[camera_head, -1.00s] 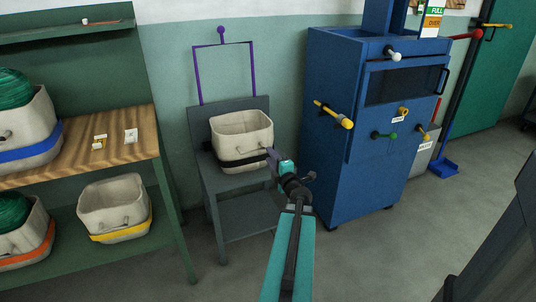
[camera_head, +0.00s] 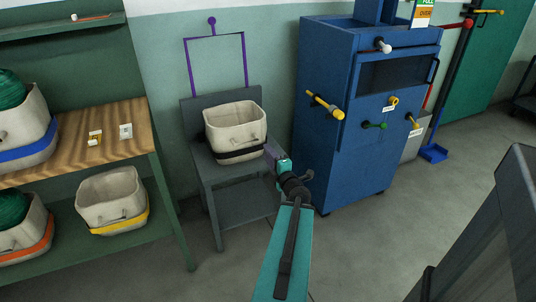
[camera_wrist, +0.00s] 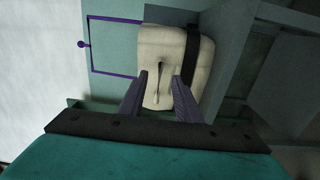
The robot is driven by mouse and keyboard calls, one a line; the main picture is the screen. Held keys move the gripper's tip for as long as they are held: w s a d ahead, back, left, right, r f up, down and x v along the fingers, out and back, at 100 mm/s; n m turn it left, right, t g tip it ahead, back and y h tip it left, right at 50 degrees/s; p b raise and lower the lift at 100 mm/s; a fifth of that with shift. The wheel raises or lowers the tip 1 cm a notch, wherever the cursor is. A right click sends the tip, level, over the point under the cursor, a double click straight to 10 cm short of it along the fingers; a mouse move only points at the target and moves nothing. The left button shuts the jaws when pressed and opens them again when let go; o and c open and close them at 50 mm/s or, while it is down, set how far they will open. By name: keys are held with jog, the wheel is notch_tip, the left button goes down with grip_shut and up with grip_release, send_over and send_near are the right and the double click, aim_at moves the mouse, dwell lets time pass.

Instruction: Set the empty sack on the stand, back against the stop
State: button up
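The pale sack with a black band (camera_head: 235,136) sits upright and empty on the dark grey stand (camera_head: 211,172). Its rear side is close to the stand's raised back panel (camera_head: 189,110); whether they touch is hidden. My gripper (camera_head: 268,152) is just off the sack's right side. In the wrist view my gripper (camera_wrist: 161,76) has its two fingers spread apart. The sack (camera_wrist: 172,45) lies ahead, with its side handle (camera_wrist: 158,78) showing in the gap between the fingers, and nothing is gripped.
A purple frame (camera_head: 188,66) rises behind the stand. A blue cabinet (camera_head: 335,150) with protruding knobs and a yellow handle (camera_head: 325,105) stands close on the right. A green shelf bench (camera_head: 172,205) with banded sacks stands on the left. Floor is clear in front of the stand.

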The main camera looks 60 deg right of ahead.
dwell(0.7)
jog(key=w+a+f+m+g+y, duration=0.1)
jog(key=w+a+f+m+g, duration=0.15)
jog(key=w+a+f, duration=0.45)
jog(key=w+a+f+m+g+y, duration=0.1)
jog(key=w+a+f+m+g, duration=0.15)
jog(key=a+f, duration=0.45)
jog(key=w+a+f+m+g+y, duration=0.1)
jog(key=w+a+f+m+g, duration=0.2)
jog(key=f, duration=0.7)
jog(key=s+a+f+m+g+y, duration=0.1)
jog(key=a+f+y, duration=0.1)
jog(key=a+f, duration=0.55)
jog(key=a+f+m+g+y, duration=0.15)
jog(key=a+f, duration=0.35)
jog(key=a, duration=0.6)
jog(key=s+a+f+g+y, duration=0.1)
jog(key=s+a+f+g, duration=0.1)
jog(key=s+a, duration=0.4)
jog(key=s+a+f+g+y, duration=0.1)
jog(key=s+a+f+g, duration=0.2)
jog(key=s+a, duration=0.4)
jog(key=s+a+f+g+y, duration=0.1)
jog(key=s+a, duration=0.5)
jog(key=a, duration=0.7)
jog(key=f+g, duration=0.1)
jog(key=g, duration=0.1)
jog(key=shift+s+a+f+g+y, duration=0.15)
jog(key=shift+s+f+g+y, duration=0.1)
jog(key=shift+g+y, duration=0.1)
